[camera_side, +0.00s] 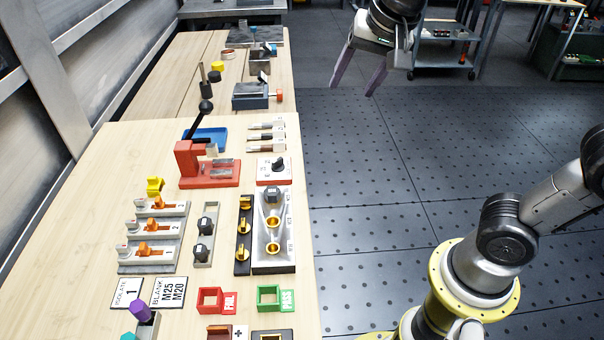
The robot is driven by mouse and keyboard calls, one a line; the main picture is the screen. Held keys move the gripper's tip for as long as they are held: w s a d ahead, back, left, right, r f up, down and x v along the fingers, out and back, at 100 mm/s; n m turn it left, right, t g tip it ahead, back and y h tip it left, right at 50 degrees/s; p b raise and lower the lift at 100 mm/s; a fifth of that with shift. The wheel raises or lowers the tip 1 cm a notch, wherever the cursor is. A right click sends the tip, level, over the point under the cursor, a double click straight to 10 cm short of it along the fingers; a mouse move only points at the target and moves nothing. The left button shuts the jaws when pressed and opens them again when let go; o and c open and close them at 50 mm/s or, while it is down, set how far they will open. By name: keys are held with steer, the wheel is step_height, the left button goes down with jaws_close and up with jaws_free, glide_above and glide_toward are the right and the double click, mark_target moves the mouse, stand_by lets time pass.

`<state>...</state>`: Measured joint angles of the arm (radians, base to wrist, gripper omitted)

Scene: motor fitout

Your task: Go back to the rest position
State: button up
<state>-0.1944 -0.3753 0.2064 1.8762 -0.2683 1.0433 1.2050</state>
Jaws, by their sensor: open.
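My gripper (357,72) is at the top of the side view, right of the workbench (85,215). It hangs over the dark floor with its two long fingers pointing down and spread apart. It is open, and nothing shows between the fingers. It touches nothing that I can see. The upper part of my arm above the gripper is cut off by the picture's top edge.
The bench holds a red press (195,165) with a black lever, orange-handled switches (150,228), a grey block with brass rings (283,250), a red FAIL frame (210,300) and a green PASS frame (268,297). A grey cart (440,58) stands behind. The floor between is clear.

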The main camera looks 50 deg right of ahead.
steer(key=s+f+n+y, duration=0.1)
steer(key=s+f+n, duration=0.3)
steer(key=s, duration=0.3)
steer(key=s+f+n, duration=0.4)
steer(key=s+n, duration=0.2)
steer(key=s, duration=0.1)
steer(key=shift+s+d+n+t+y, duration=0.3)
steer(key=shift+d+y, duration=0.1)
steer(key=shift+d, duration=0.05)
